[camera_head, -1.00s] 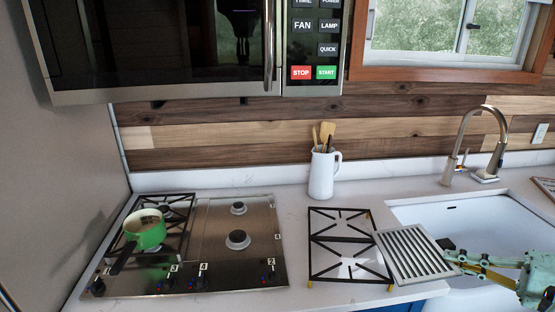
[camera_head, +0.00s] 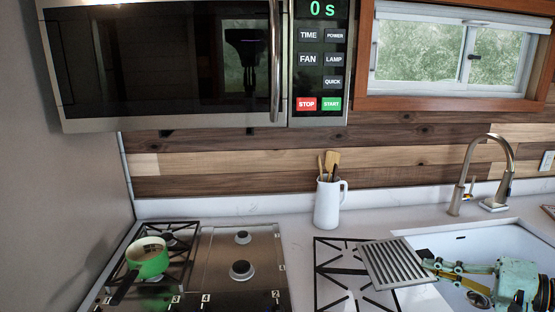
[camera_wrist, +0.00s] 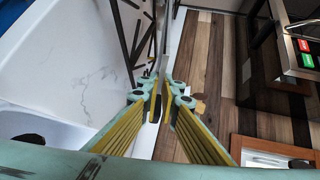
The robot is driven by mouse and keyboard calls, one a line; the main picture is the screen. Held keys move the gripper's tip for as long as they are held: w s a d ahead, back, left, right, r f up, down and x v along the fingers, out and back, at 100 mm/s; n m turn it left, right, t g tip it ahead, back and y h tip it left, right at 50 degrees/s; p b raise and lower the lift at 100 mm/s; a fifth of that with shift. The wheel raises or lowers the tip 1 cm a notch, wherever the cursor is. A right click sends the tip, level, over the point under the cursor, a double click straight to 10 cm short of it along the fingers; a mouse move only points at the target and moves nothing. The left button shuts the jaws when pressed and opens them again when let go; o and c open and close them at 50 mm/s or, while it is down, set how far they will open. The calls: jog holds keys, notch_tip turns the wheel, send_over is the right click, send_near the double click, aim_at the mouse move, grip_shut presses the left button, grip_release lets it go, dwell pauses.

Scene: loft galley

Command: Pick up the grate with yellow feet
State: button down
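The grate with yellow feet (camera_head: 331,270) is a black barred frame lying on the white counter, between the cooktop and the sink. Its front part is cut off by the lower picture edge. Its black bars also show at the top of the wrist view (camera_wrist: 124,40). My gripper (camera_head: 428,264) is shut on a grey slatted metal panel (camera_head: 398,262) by its right edge. The panel is above the grate and sink edge and hides the grate's right part. In the wrist view, the fingertips (camera_wrist: 160,92) meet around the panel's thin edge (camera_wrist: 163,45).
A cooktop (camera_head: 215,265) with a green pot (camera_head: 148,262) on a second black grate stands at left. A white utensil jug (camera_head: 327,204) stands behind the grate. A faucet (camera_head: 490,170) rises behind the white sink (camera_head: 460,243). A microwave (camera_head: 180,65) hangs above.

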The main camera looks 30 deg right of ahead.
jog(key=r, duration=0.2)
send_over(373, 250)
jog(key=w+a+r+m+h, duration=0.1)
jog(key=w+a, duration=2.2)
jog(key=a, duration=0.1)
jog(key=w+a, duration=0.3)
jog(key=a, duration=1.3)
jog(key=shift+f+t+h, duration=0.25)
jog(key=shift+t+h, duration=0.15)
jog(key=shift+r, duration=0.1)
